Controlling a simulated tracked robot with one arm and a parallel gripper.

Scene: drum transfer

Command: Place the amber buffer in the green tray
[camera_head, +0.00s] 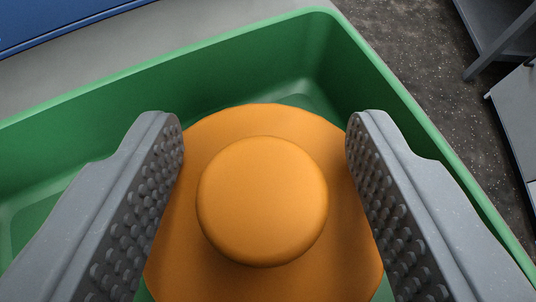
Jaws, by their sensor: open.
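The amber buffer (262,200) is a round orange piece with a raised round knob on a wider base. It is inside the outline of the green tray (330,60), seen from above. Whether its underside touches the tray floor is hidden. My gripper (265,135) is open, with one grey studded finger on each side of the buffer. The left finger is close to the base's left edge and the right finger close to its right edge. I cannot tell whether either finger touches it.
The tray's walls rise behind and to the right of the fingers. A grey surface (200,40) lies beyond the tray, with a blue object (60,22) at the top left. Dark speckled floor (425,60) and grey furniture (500,35) are at the right.

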